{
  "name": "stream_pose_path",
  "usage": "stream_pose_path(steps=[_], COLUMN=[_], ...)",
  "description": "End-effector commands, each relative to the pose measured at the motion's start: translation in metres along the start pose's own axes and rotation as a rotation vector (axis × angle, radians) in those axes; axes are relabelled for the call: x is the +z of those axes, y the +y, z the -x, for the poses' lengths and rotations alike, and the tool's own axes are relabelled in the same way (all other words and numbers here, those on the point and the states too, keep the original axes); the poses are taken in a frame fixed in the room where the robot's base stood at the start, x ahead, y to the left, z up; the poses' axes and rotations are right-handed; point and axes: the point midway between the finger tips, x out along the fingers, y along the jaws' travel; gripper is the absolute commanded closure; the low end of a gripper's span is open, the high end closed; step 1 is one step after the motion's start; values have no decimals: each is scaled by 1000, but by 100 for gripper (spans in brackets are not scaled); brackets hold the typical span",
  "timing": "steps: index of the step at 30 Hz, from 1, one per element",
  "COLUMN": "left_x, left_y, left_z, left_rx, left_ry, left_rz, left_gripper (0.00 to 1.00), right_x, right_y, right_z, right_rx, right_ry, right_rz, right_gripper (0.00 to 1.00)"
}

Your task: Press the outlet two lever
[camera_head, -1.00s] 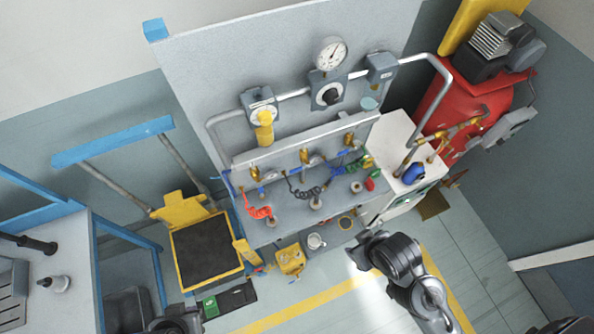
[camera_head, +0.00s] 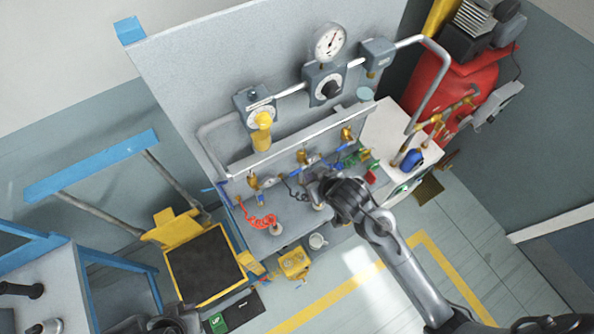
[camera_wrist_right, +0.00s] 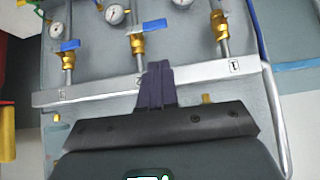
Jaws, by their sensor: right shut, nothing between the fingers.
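The outlet rail (camera_wrist_right: 205,75) carries number plates; the middle one reads 2, partly beside my fingers. Above it in the right wrist view is the middle brass valve (camera_wrist_right: 137,45) with its blue lever (camera_wrist_right: 155,25). This valve also shows in the head view (camera_head: 304,157). My right gripper (camera_wrist_right: 156,72) is shut and empty, its fingertips overlapping the rail just below that valve. The tips appear apart from the lever; whether they touch the rail is unclear. In the head view my right gripper (camera_head: 318,180) is over the bench, hiding part of it.

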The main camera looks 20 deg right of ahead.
Motion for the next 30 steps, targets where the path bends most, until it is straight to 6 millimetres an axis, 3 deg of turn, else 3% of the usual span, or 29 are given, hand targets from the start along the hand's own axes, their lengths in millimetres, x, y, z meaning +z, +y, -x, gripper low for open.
stream_pose_path(steps=[6,19,23,30], left_x=[3,2,2,0], left_y=[4,4,4,1], left_z=[-4,-3,-2,2], left_rx=[10,13,10,3], left_ry=[-5,-2,-2,-2], left_rz=[7,11,8,1], left_gripper=[100,100,100,100], right_x=[-21,-21,-22,-24], right_y=[3,3,3,3], right_z=[1,-2,-14,-53], right_rx=[6,6,6,7], right_ry=[40,38,39,37], right_rz=[6,7,6,8], right_gripper=[100,100,100,100])
